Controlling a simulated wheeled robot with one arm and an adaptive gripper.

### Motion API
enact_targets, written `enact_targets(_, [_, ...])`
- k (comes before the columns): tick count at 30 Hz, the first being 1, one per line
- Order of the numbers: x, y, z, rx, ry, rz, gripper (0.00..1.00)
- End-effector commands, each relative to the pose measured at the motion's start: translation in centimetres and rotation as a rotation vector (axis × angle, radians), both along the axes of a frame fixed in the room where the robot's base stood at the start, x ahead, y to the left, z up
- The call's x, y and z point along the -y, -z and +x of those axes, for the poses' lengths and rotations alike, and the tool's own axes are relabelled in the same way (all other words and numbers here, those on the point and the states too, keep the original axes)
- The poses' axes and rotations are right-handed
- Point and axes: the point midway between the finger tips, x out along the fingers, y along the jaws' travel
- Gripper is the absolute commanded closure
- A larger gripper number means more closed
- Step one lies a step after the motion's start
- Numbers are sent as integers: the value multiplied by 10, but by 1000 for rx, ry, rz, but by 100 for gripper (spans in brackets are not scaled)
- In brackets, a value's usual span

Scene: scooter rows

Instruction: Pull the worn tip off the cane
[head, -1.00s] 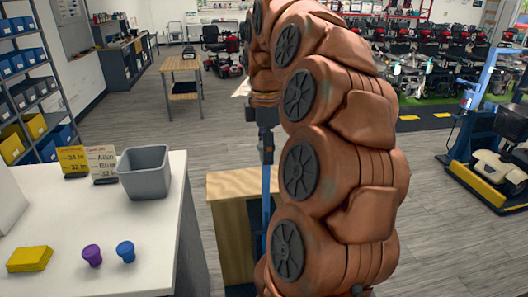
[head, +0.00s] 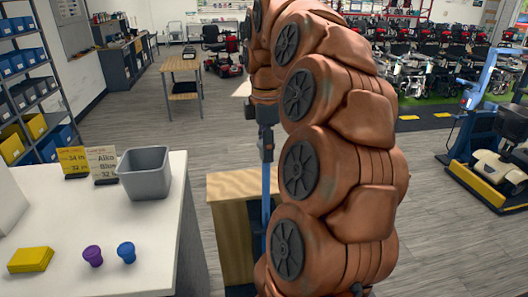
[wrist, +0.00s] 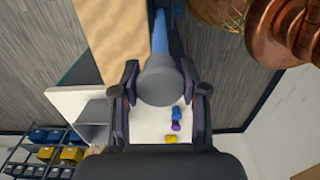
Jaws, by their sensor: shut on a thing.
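The cane has a blue shaft (head: 266,190) standing upright, tip end up, beside a wooden-topped cabinet. The worn grey tip (wrist: 160,82) is on the upper end of the blue shaft (wrist: 160,32) in the wrist view. My gripper (wrist: 163,78) is shut on this tip, one dark finger on each side. In the head view my gripper (head: 266,138) is at the cane's top, and my arm hides part of that area. A purple tip (head: 92,255) and a blue tip (head: 126,252) stand apart on the white counter.
The white counter (head: 150,225) at left also holds a grey bin (head: 145,172), a yellow block (head: 31,259) and two cards, one reading "Aiko Blue" (head: 102,163). The wooden cabinet (head: 235,186) is just left of the cane. Open floor lies behind.

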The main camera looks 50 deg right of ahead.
Motion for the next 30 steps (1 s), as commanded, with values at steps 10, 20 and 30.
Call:
enact_targets(10, [0,-12,0,0,0,0,100])
enact_targets(20, [0,-23,0,-1,-1,1,100])
enact_targets(30, [0,-34,0,-1,0,1,100])
